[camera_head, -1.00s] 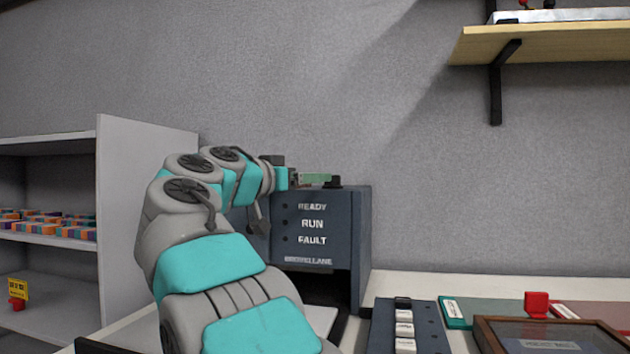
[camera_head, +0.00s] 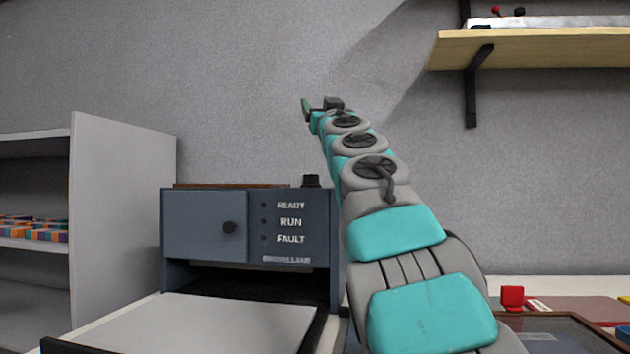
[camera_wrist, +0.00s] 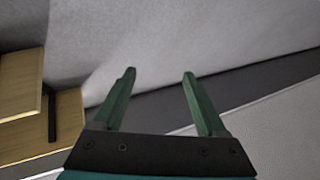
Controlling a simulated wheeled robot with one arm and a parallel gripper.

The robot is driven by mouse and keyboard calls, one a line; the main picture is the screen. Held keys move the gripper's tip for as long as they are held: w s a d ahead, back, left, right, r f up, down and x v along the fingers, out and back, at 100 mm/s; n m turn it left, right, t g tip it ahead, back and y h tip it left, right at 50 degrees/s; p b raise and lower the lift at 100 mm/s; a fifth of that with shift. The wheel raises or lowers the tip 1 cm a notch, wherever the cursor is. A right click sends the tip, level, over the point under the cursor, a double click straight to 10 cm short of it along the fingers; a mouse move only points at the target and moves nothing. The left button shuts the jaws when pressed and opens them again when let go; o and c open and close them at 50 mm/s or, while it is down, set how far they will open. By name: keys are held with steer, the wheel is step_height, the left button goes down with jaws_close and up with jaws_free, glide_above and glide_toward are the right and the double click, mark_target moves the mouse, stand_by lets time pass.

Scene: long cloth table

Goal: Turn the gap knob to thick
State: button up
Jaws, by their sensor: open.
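The dark blue-grey machine (camera_head: 248,258) stands left of centre in the head view, with READY, RUN and FAULT labels on its front. I see no gap or thick marking, so I cannot tell which is the gap knob. My gripper (camera_head: 308,109) is raised above and apart from the machine's top, near the wall. In the wrist view its two green fingers (camera_wrist: 160,73) are spread with nothing between them.
A pale tray (camera_head: 235,325) extends from the machine's lower opening. A grey shelf unit (camera_head: 120,220) stands at left, and a wooden wall shelf (camera_head: 545,50) hangs at upper right. A red block (camera_head: 512,296) and a dark framed panel lie at lower right.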

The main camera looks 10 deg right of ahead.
mark_target(315, 176)
steer(key=s+d+f+n+g+y+b, duration=0.1)
steer(key=s+f+n+g+y, duration=0.1)
steer(key=f+g+y, duration=0.35)
steer(key=s+d+f+n+g+y+b, duration=0.1)
steer(key=s+f+n+g+y, duration=0.1)
steer(key=f, duration=0.7)
steer(key=shift+h, duration=0.35)
steer(key=x, duration=0.6)
steer(key=shift+w+f+p, duration=0.15)
steer(key=shift+w+p, duration=0.05)
steer(key=shift+p, duration=0.2)
steer(key=shift+w+a, duration=0.35)
steer(key=shift+w, duration=0.15)
jaws_close()
